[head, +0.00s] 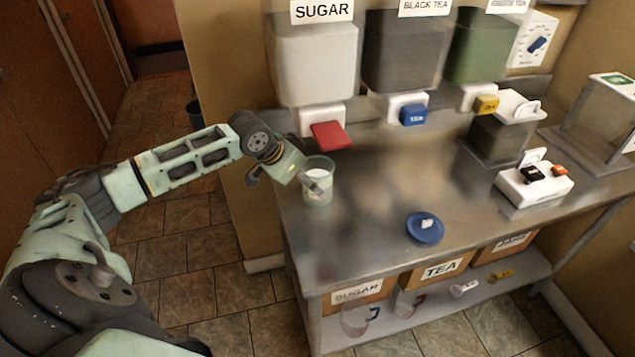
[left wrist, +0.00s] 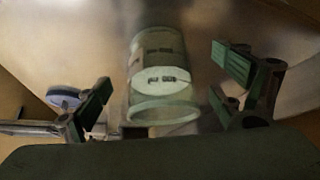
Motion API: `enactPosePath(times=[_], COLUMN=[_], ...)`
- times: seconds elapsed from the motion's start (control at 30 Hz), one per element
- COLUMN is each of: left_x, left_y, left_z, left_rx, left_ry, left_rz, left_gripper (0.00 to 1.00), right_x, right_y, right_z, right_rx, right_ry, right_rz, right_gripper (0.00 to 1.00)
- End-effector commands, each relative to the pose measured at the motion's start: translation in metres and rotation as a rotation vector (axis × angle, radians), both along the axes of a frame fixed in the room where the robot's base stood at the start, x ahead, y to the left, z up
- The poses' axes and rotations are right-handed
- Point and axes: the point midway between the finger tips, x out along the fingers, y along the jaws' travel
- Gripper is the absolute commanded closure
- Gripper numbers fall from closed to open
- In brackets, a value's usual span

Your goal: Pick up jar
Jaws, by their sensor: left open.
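The jar (head: 318,189) is a clear, pale green glass vessel with a white label, standing upright near the left end of the metal table. My left gripper (head: 306,175) is at the jar's upper left side in the head view, and its fingertips partly overlap the jar there. In the left wrist view the jar (left wrist: 160,80) lies between the two open green-padded fingers of my left gripper (left wrist: 165,85), with a visible gap on each side. Nothing is held. My right gripper is not in view.
The metal table (head: 370,200) has clear room right of the jar. A blue lid (head: 425,228) lies near its front. Sugar (head: 315,65) and black tea (head: 403,50) dispensers hang behind, with a red lever (head: 331,135) close to the jar. A white switch box (head: 535,184) stands right.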

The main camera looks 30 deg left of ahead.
Motion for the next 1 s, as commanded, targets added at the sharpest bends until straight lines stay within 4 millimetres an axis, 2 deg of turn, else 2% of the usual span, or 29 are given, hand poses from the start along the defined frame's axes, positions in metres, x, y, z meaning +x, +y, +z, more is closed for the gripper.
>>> enactPosePath(times=[0.17, 0.43, 0.57, 0.77, 1.0], left_x=[0.011, 0.033, 0.037, 0.037, 0.037], left_y=[-0.005, -0.012, -0.013, -0.013, -0.013], left_z=[0.002, -0.033, -0.041, -0.043, -0.042], left_rx=[0.0, -0.001, 0.001, 0.003, 0.003], left_ry=[-0.002, 0.0, 0.001, 0.0, 0.0], left_rz=[-0.002, 0.0, -0.002, -0.002, -0.002], left_gripper=[0.12, 0.12, 0.12, 0.12, 0.3], right_x=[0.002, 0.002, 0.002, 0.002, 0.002], right_y=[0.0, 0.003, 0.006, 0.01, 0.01], right_z=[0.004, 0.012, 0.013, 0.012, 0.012], right_rx=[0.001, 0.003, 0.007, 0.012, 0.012], right_ry=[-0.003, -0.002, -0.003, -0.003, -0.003], right_rz=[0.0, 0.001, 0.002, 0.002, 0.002], right_gripper=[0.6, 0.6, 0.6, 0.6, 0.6])
